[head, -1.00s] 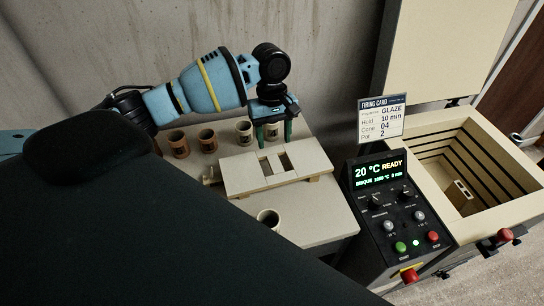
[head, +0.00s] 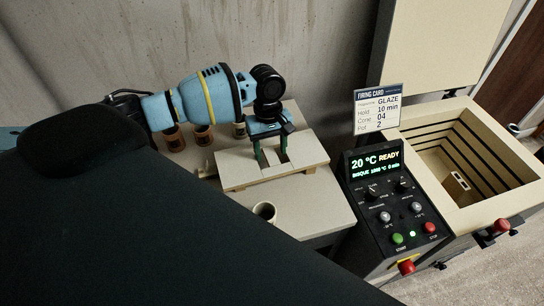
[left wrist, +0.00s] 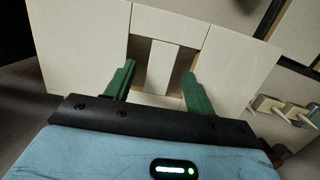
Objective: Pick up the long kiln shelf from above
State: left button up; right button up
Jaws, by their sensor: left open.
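The long kiln shelf (head: 236,170) is a flat, pale slab with two cut-outs and a narrow bar between them. It lies level, raised a little above the worktable on light supports. My left gripper (head: 271,158) points down at the middle of the shelf, open, with its green fingers at the cut-outs. In the left wrist view the shelf's bar (left wrist: 163,68) lies between the spread fingers (left wrist: 158,88), with a gap on each side. I cannot tell how deep the fingertips reach. My right gripper is not in view.
Several mugs stand behind the shelf, partly hidden by my left arm; another mug (head: 264,211) stands in front. The open kiln (head: 450,200) is at the right, with a small block inside. A control panel (head: 385,200) and firing card (head: 378,107) stand between.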

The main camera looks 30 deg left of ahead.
pick_arm(q)
jog(key=shift+f, duration=0.4)
jog(key=shift+d, duration=0.1)
grip_shut()
jog(key=shift+r, duration=0.15)
